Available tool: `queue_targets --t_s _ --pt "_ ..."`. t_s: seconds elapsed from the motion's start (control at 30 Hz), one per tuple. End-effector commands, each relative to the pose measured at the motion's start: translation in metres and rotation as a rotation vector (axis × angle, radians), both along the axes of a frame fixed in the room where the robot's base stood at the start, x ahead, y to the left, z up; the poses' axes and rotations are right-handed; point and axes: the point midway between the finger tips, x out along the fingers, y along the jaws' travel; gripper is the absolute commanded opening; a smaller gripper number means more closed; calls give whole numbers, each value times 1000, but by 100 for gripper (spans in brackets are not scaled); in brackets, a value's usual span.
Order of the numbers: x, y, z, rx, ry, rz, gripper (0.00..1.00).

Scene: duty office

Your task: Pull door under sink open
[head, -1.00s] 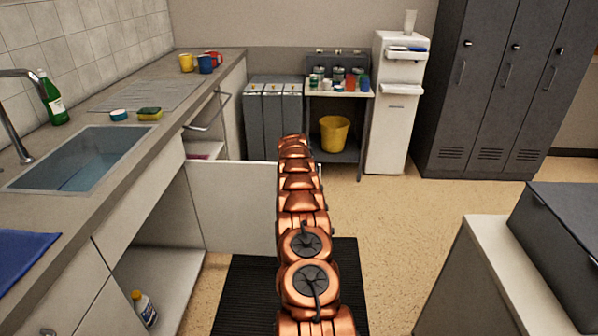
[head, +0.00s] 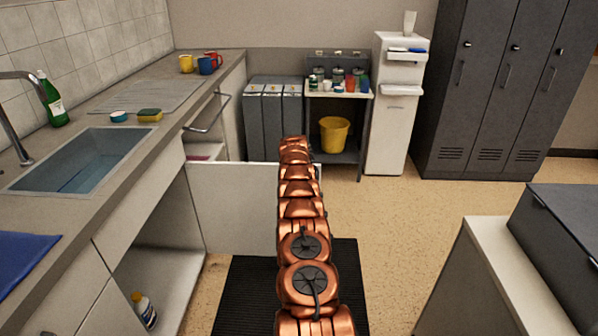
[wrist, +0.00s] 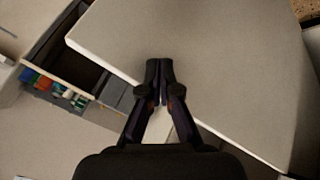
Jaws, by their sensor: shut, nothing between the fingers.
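The white door under the sink (head: 235,208) stands swung out wide from the counter in the head view, and the cabinet inside (head: 160,275) is exposed. The sink basin (head: 85,160) is set in the counter above. My copper arm reaches forward past the door's free edge and hides part of it. My gripper is hidden behind the arm in the head view. In the wrist view my gripper (wrist: 160,80) is shut and empty, in front of a large pale panel (wrist: 215,60) that looks like the door. I cannot tell whether the fingers touch it.
A white and yellow bottle (head: 144,309) stands in the cabinet. A black mat (head: 250,295) lies on the floor below the door. A low cabinet (head: 480,275) with a dark box (head: 560,235) is at right. The floor (head: 410,215) between is clear.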

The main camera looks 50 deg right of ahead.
Motion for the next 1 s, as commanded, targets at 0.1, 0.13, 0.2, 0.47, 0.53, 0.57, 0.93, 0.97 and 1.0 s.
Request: queue_targets --t_s 0.1,0.13,0.2,0.47,0.53,0.57,0.93,0.97,1.0 --pt "0 0 1 -2 -1 0 0" --pt "0 1 1 -2 -1 0 0" --pt "-1 1 2 -4 -1 -2 0" --pt "-7 8 0 -1 1 -5 0" --pt "-8 10 0 -1 1 -5 0" --pt "-9 11 0 -1 0 -4 0" --pt "-19 28 -2 3 2 -5 0" --pt "-20 29 -2 2 2 -6 0" --pt "-21 31 0 2 0 -6 0"
